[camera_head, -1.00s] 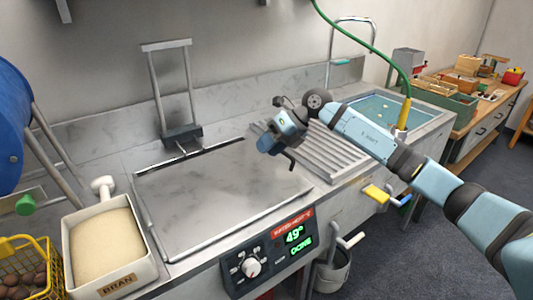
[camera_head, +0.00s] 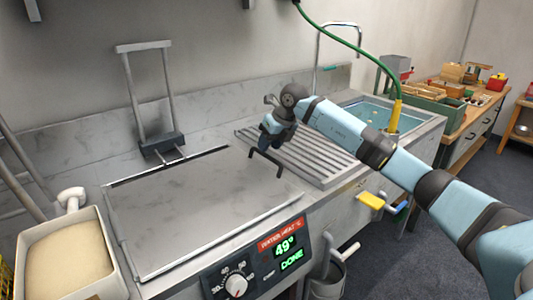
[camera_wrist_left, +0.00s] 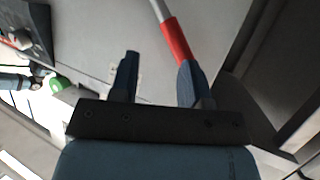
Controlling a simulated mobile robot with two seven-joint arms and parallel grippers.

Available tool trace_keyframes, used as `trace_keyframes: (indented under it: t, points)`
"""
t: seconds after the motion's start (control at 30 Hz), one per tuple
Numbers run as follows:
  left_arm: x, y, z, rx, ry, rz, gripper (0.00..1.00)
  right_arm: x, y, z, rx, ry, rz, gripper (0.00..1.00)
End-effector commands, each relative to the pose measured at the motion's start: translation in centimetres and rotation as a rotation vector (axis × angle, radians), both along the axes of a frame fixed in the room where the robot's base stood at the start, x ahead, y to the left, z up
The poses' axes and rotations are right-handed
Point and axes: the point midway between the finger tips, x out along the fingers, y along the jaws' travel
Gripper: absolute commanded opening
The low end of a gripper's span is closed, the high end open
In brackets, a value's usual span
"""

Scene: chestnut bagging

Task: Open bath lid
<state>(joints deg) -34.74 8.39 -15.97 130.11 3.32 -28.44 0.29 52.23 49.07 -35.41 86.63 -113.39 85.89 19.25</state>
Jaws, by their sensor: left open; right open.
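The bath lid (camera_head: 195,205) is a flat grey metal sheet lying level over the bath in the counter. My left gripper (camera_wrist_left: 158,62) shows only in the left wrist view. It is open, with a red-ended rod (camera_wrist_left: 175,40) close to its right finger.
A control panel (camera_head: 258,265) reads 49° and DONE. A bran tub (camera_head: 70,258) stands left of the lid. A lift frame (camera_head: 150,95) stands behind it. A ribbed drainboard (camera_head: 310,155) and a water-filled sink (camera_head: 372,112) with a green hose are to the right.

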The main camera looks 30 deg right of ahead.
Motion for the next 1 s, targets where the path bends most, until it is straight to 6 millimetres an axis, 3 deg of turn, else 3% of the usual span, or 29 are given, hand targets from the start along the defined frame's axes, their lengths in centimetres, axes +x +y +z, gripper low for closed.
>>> trace_keyframes:
  t: [0.2,0.57,0.73,1.0]
  points:
    - [0.4,-0.4,0.8,-0.021,-0.039,-0.003,0.43,0.9,0.5,-2.3,0.001,0.001,0.000,0.40]
    - [0.7,-0.7,1.5,-0.030,-0.062,-0.009,0.43,1.0,0.6,-2.6,0.000,0.000,-0.001,0.40]
    - [0.7,-0.6,1.3,-0.026,-0.058,-0.011,0.43,1.0,0.6,-2.6,0.000,0.000,-0.001,0.01]
    - [0.5,-0.5,1.1,-0.020,-0.049,-0.011,0.43,1.1,0.6,-2.3,-0.003,0.000,0.000,0.00]
